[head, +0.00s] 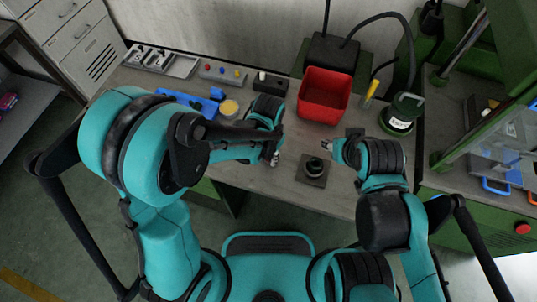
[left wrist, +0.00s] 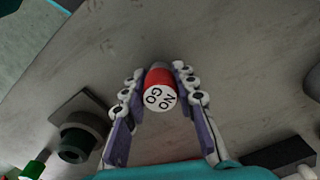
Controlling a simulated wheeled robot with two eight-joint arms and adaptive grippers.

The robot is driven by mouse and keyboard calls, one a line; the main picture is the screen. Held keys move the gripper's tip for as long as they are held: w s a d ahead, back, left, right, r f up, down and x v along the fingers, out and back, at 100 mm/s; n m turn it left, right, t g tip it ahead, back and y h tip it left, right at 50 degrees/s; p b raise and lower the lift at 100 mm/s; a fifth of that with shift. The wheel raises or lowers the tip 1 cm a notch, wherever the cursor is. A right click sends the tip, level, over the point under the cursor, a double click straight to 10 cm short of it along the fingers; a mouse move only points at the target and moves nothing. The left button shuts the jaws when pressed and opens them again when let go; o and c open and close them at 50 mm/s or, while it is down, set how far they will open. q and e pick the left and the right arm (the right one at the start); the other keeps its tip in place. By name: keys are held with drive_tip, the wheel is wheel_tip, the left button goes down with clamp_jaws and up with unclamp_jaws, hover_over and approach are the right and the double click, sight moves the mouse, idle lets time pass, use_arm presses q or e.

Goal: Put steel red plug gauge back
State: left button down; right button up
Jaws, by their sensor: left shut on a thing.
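The steel red plug gauge (left wrist: 160,84) has a red body and a white end face marked "NO GO". My left gripper (left wrist: 160,80) is shut on it, one finger on each side, with the marked face toward the wrist camera. In the head view my left gripper (head: 274,158) is above the bench, left of a dark round fixture; the gauge is too small to make out there. My right gripper (head: 328,146) is just right of that fixture; its fingers are too small to judge.
The dark fixture (head: 314,167) stands on a square plate. A grey rack (head: 221,74) with coloured tops is at the back.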

use_arm(q)
drive_tip(key=c, duration=1.2)
unclamp_jaws()
drive_tip(key=shift+f, duration=0.1)
drive_tip(key=shift+r+p, duration=0.35)
wheel_tip(320, 180, up, 12)
drive_tip(key=p, duration=0.4)
drive_tip(key=shift+f, duration=0.15)
drive_tip(key=s+a+r+n+t, duration=0.2)
drive_tip(key=a+r+n+t, duration=0.1)
drive_tip(key=a, duration=0.6)
drive_tip(key=s+a+r+n+t, duration=0.3)
drive_tip(key=a+r+n+t, duration=0.1)
drive_tip(key=a, duration=0.4)
wheel_tip(320, 180, up, 3)
drive_tip(key=shift+a+f+n, duration=0.2)
drive_tip(key=shift+a+n, duration=0.2)
drive_tip(key=shift+n, duration=0.2)
